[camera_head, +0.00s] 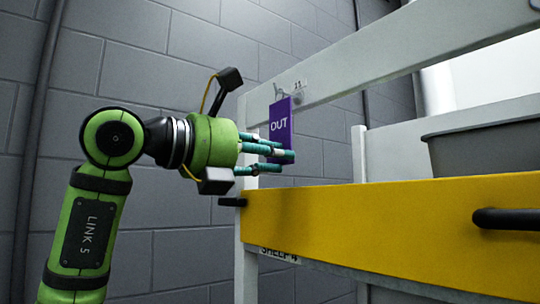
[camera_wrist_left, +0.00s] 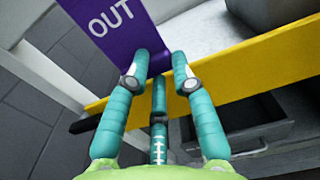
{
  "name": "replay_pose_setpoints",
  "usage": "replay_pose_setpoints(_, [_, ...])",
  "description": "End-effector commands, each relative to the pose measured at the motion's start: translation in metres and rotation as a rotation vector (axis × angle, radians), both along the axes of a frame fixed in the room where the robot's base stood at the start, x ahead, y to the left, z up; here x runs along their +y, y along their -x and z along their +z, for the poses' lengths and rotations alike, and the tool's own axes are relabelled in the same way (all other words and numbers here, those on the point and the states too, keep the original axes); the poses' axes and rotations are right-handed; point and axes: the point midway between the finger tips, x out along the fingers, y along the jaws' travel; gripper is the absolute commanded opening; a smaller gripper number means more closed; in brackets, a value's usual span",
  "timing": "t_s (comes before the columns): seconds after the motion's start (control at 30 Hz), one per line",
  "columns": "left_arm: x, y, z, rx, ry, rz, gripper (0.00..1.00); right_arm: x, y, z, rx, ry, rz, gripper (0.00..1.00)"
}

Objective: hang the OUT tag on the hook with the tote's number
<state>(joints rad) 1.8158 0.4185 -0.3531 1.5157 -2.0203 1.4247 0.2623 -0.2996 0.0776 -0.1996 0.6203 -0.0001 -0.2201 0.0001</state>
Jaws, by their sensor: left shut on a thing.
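The purple OUT tag (camera_head: 281,132) is upright in my left gripper (camera_head: 284,155), which is shut on its lower part. The tag also shows in the left wrist view (camera_wrist_left: 105,22), rising from between the teal fingertips (camera_wrist_left: 158,66). A small hook (camera_head: 296,96) sits on the white rail just above the tag, beside a label (camera_head: 298,85) that seems to read 11. A thin wire loop (camera_head: 279,91) shows at the tag's top; I cannot tell whether it touches the hook. A grey tote (camera_head: 480,148) stands on the shelf at right; no number on it is visible.
A yellow bar (camera_head: 370,222) with black handles runs across the shelf front, just below my gripper. A label partly reading SHELF 4 (camera_head: 279,255) is under it. White posts and rails frame the rack. Open space lies left, before the grey block wall (camera_head: 130,50).

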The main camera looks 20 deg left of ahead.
Motion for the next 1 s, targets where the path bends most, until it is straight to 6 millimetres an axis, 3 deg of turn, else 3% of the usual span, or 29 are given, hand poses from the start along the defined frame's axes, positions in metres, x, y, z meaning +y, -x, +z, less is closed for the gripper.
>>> replay_pose_setpoints(0.23, [-0.0010,-0.0016,0.0002,-0.001,0.001,0.000,0.00,0.0000,0.0000,0.0000,0.000,0.000,0.000,0.43])
replay_pose_setpoints(0.27, [-0.0010,-0.0016,0.0002,-0.001,0.001,0.000,0.37,0.0000,0.0000,0.0000,0.000,0.000,0.000,0.43])
replay_pose_setpoints(0.3, [-0.0010,-0.0016,0.0002,-0.001,0.001,0.000,0.52,0.0000,0.0000,0.0000,0.000,0.000,0.000,0.43])
replay_pose_setpoints(0.57, [-0.0010,-0.0016,0.0001,0.000,0.000,0.000,0.52,-0.0002,0.0001,0.0000,0.000,0.000,0.000,0.43])
replay_pose_setpoints(0.6, [-0.0011,-0.0017,-0.0001,0.000,0.000,0.000,0.60,-0.0002,0.0001,0.0000,0.000,0.000,0.000,0.43])
replay_pose_setpoints(1.0, [0.0019,0.0016,-0.0004,-0.001,0.000,0.002,0.60,-0.0010,0.0002,-0.0020,0.001,0.001,0.001,0.43])
